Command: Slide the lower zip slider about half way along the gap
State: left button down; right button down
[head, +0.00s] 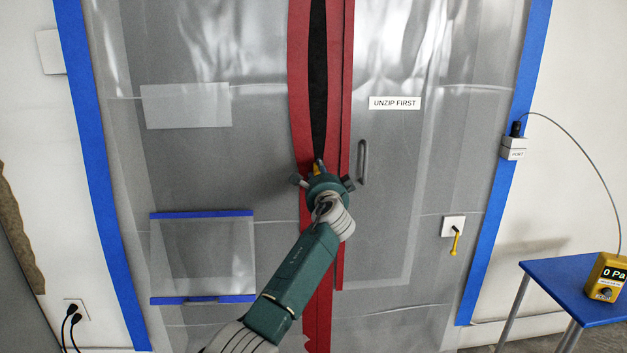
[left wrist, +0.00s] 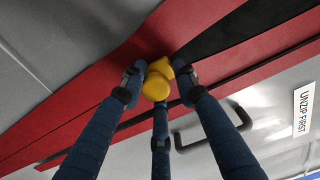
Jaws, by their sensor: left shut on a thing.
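The yellow zip slider (head: 317,167) sits on the red zip strip (head: 299,80) in the middle of the plastic sheet. My left gripper (head: 322,178) comes up from below and hides most of it in the head view. In the left wrist view the slider (left wrist: 157,84) is between the dark fingers of my left gripper (left wrist: 160,92), which are shut on it. Above the slider the black gap (head: 318,70) stands open between the red edges, narrowing down to the slider. Below it the red edges lie together, partly behind my arm. My right gripper is not in view.
A grey handle (head: 362,162) is just right of the strip, under the "UNZIP FIRST" label (head: 395,103). Blue tape (head: 82,140) borders the sheet. A blue table (head: 580,283) with a yellow gauge reading 0 Pa (head: 606,278) stands at the right.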

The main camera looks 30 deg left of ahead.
pick_arm(q)
jog(key=shift+r, duration=0.35)
jog(key=c, duration=1.5)
grip_release()
jog(key=shift+o, duration=0.2)
jog(key=shift+s+d+f, duration=0.1)
jog(key=shift+f, duration=0.05)
jog(key=v, duration=1.2)
